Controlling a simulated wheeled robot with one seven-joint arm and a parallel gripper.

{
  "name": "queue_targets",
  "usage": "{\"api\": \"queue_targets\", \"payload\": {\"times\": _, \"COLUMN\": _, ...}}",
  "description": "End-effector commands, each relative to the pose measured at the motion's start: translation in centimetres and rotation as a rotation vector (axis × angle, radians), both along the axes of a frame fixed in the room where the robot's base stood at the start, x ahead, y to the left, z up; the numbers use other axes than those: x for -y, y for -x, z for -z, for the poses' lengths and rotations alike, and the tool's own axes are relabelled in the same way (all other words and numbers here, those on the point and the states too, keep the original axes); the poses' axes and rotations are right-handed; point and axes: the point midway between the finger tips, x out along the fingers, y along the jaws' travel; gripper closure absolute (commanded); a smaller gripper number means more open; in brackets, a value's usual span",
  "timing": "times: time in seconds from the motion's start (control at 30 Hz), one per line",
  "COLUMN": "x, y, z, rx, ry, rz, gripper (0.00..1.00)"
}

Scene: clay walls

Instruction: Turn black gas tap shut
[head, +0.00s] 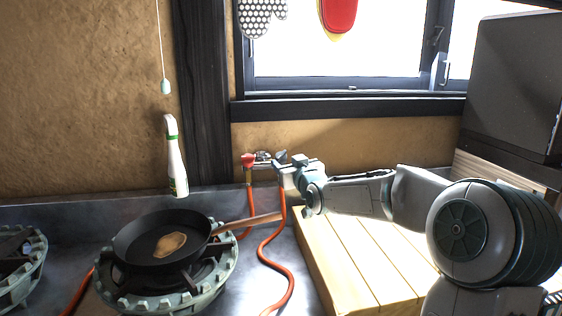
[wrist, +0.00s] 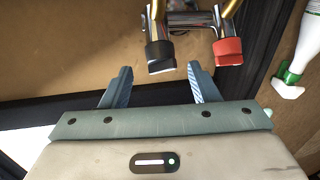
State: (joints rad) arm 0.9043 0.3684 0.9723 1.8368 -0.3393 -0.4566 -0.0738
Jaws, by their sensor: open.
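The black gas tap (wrist: 160,56) shows in the wrist view on a metal fitting with brass-coloured pipes, beside a red tap (wrist: 228,50). My gripper (wrist: 159,72) is open and empty. Its two fingertips are spread to either side of the black tap's end, which lies roughly centred between and just beyond them. I see no clear contact. In the head view my gripper (head: 283,160) is at the fitting on the wall and largely hides the black tap. The red tap (head: 248,160) shows to its left.
Orange hoses (head: 272,250) hang from the fitting. A frying pan (head: 140,252) sits on a gas burner (head: 222,268), its handle reaching towards the hoses. A white-green bottle (head: 176,160) is at the wall. A slatted wooden board (head: 345,260) lies below my arm.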

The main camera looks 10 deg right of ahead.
Motion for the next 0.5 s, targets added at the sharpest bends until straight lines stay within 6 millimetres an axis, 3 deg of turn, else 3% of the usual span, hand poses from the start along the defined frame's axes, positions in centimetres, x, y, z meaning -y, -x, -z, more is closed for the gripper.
{"api": "queue_targets", "payload": {"times": 0.3, "x": -1.0, "y": -4.2, "z": 0.0, "rx": 0.000, "ry": -0.004, "rz": -0.003, "gripper": 0.45}}
{"api": "queue_targets", "payload": {"times": 0.5, "x": -1.1, "y": -5.4, "z": 0.0, "rx": 0.000, "ry": -0.001, "rz": -0.001, "gripper": 0.45}}
